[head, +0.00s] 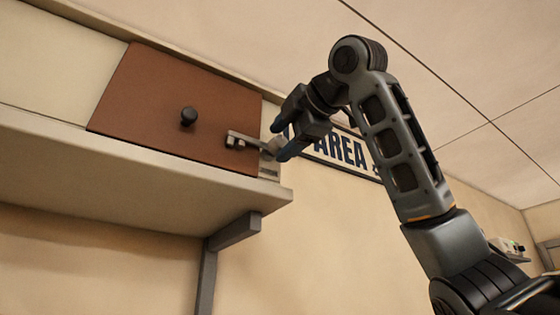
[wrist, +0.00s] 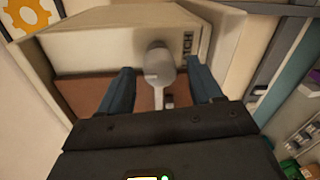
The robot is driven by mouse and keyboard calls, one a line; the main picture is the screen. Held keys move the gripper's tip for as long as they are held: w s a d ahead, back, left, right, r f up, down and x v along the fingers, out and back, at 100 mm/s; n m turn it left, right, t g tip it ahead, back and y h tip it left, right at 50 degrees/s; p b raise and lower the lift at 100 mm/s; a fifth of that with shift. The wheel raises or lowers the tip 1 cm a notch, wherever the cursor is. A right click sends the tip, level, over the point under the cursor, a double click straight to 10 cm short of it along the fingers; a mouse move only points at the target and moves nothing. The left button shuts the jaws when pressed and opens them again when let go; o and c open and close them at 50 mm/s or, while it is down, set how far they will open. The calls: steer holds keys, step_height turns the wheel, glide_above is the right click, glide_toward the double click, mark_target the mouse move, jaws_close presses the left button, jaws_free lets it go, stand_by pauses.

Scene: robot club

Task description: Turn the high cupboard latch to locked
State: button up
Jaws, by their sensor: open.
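The high cupboard has a brown door (head: 170,108) with a round black knob (head: 188,116). A grey latch (head: 238,140) sits at the door's right edge; its bar lies roughly level across the door edge, with a paddle-like end to the right. My gripper (head: 281,138) is at that end, coming from the right, its blue fingers open. In the wrist view the latch's rounded grey handle (wrist: 160,66) lies between my two open fingers (wrist: 161,72), with a gap visible on each side. The fingers partly hide the handle in the head view.
A pale shelf (head: 110,180) on a grey bracket (head: 235,232) runs below the cupboard. A wall sign reading "AREA" (head: 340,152) is behind my gripper. A small "LATCH" label (wrist: 187,43) shows by the handle. Open air lies below the shelf.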

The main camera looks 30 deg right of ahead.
steer(key=s+b, duration=0.1)
steer(key=s, duration=0.5)
steer(key=shift+r, duration=0.2)
steer(key=shift+s, duration=0.15)
